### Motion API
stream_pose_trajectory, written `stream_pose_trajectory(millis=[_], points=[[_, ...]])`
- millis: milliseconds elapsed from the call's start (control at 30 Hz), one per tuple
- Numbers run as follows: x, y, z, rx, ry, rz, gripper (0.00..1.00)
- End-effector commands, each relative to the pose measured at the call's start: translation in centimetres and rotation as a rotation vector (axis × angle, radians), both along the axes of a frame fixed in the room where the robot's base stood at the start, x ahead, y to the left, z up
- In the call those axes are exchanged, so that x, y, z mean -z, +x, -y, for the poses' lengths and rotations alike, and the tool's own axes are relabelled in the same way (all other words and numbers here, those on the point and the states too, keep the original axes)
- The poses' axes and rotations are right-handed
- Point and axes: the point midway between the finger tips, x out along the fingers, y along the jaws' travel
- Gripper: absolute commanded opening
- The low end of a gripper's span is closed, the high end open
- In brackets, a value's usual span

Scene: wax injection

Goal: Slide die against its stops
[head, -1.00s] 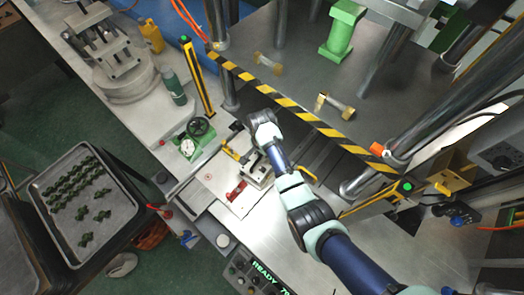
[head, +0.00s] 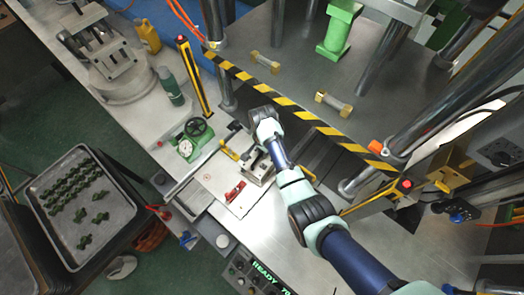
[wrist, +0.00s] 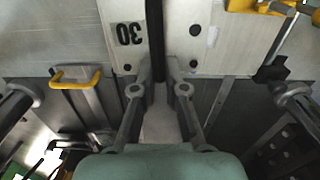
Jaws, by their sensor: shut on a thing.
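In the wrist view, the pale metal die (wrist: 205,40) shows as two flat plates with a dark slot between them. The left plate bears the number 30. My gripper (wrist: 160,78) has its two fingers close together at the near edge of the plates, astride the middle. It is shut on a part of the die there, though the contact is partly hidden. The stops cannot be made out clearly.
A yellow-and-black striped bar (head: 290,105) crosses the press front. A yellow handle (wrist: 76,75) lies left of my fingers.

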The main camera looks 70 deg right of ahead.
Motion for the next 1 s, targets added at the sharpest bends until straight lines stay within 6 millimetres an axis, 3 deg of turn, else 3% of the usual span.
stream_pose_trajectory(millis=[300,333,500,800,1000], points=[[0.0,-0.3,0.5,0.002,-0.003,-0.001,0.0],[0.0,-0.3,0.6,0.002,-0.003,-0.001,0.14],[0.0,-0.2,0.5,0.001,-0.002,-0.001,0.41],[-0.2,-0.2,0.5,0.0,-0.001,0.001,0.41],[-3.4,-0.1,0.6,0.001,-0.004,0.003,0.41]])
